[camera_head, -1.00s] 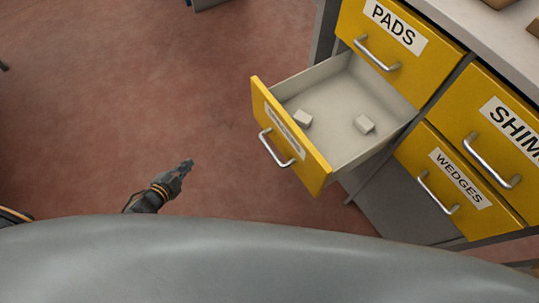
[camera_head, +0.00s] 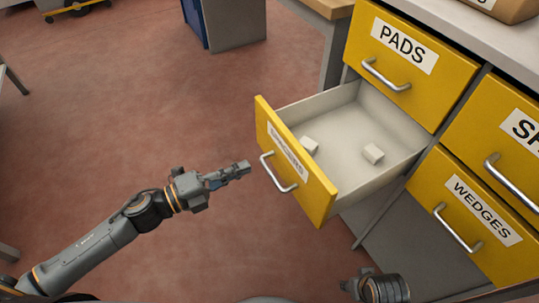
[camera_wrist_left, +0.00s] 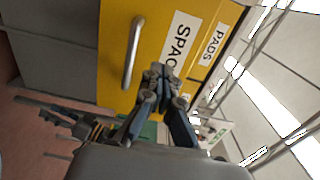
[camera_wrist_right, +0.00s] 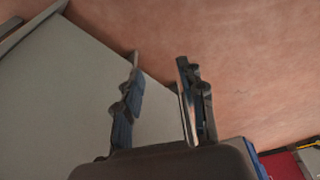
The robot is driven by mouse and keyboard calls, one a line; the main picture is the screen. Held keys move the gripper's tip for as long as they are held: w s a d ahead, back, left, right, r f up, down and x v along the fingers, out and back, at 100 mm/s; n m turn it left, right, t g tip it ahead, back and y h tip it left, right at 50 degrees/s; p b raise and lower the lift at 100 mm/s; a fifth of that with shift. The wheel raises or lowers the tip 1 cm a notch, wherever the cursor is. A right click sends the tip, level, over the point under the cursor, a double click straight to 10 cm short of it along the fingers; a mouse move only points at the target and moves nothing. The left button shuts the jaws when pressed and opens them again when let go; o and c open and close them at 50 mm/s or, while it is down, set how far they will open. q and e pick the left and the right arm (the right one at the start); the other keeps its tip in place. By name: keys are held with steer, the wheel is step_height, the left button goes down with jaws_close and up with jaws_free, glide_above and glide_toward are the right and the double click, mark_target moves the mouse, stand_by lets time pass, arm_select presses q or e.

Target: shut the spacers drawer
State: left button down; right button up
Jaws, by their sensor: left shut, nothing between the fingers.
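The yellow spacers drawer (camera_head: 318,186) is pulled out under the pads drawer, with two small pale blocks (camera_head: 373,153) inside. Its silver bar handle (camera_head: 279,172) faces left, towards my left arm. My left gripper (camera_head: 246,168) is shut and empty, just left of the drawer front and apart from it in the head view. In the left wrist view its fingertips (camera_wrist_left: 160,76) overlap the label of the drawer front (camera_wrist_left: 115,62), beside the handle (camera_wrist_left: 133,53). My right gripper's fingers (camera_wrist_right: 156,75) stand apart with nothing between them; its wrist (camera_head: 380,288) shows at the lower edge of the head view.
The pads drawer (camera_head: 400,72) above and the wedges drawer (camera_head: 470,218) at the lower right are shut. A grey panel (camera_wrist_right: 60,95) lies close to my right gripper. A blue and grey cabinet (camera_head: 228,20) stands at the back.

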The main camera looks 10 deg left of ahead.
mark_target(281, 151)
arm_select(q)
steer(key=x, duration=0.8)
arm_select(e)
steer(key=shift+f, duration=0.7)
